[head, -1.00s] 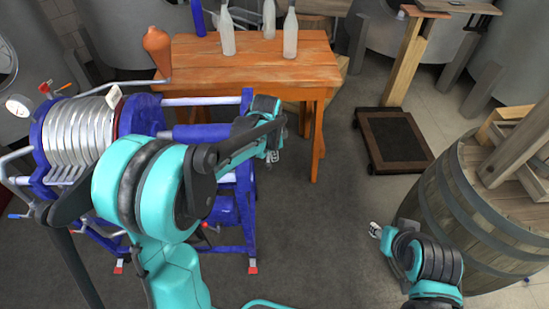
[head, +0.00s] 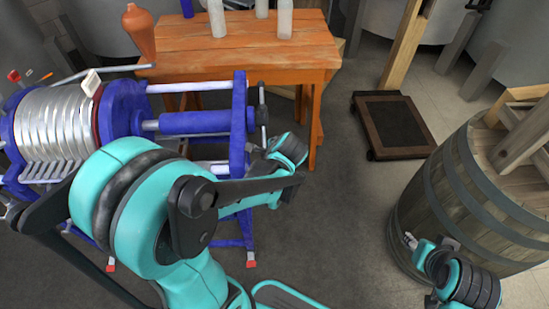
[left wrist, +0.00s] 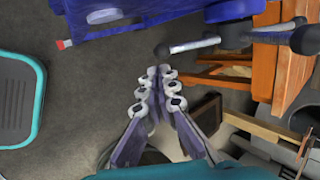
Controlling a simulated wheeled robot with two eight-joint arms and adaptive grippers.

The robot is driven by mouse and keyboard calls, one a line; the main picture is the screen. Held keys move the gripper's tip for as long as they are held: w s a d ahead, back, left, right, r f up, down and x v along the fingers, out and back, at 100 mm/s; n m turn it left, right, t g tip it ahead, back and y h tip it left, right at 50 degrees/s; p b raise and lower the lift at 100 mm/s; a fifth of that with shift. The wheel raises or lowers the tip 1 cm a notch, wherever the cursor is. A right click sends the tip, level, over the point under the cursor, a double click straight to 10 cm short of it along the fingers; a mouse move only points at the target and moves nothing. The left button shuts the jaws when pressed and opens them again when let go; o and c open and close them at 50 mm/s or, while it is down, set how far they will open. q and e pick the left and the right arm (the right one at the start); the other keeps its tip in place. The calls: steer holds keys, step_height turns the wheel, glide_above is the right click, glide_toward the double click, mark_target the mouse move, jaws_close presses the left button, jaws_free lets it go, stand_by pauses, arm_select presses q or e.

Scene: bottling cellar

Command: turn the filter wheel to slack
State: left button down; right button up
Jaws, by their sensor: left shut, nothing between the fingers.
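The filter wheel shows in the head view as dark spokes (head: 262,118) at the right end of the blue filter press (head: 195,122). In the left wrist view the spoked wheel (left wrist: 235,40) has a dark hub, pale metal on one spoke and round black knobs. My left gripper (left wrist: 158,70) is shut and empty, its fingertips just below the wheel in that view and apart from it. In the head view my left wrist hides most of that gripper, near the wheel. My right gripper (head: 408,240) is small beside the barrel; its jaws are unclear.
An orange wooden table (head: 240,45) with bottles stands behind the press. A wooden barrel (head: 470,200) stands at right, and a dark platform (head: 392,125) lies on the floor behind. The floor (head: 335,215) between the press and barrel is clear.

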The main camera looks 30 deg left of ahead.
arm_select(q)
steer(key=b+x, duration=0.3)
steer(key=x, duration=0.4)
steer(key=shift+a+f, duration=0.15)
steer(key=shift+f, duration=0.1)
steer(key=shift+f, duration=0.1)
steer(key=shift+w+a+f+b, duration=0.1)
steer(key=shift+w+f+b, duration=0.2)
steer(key=shift+f+b, duration=0.5)
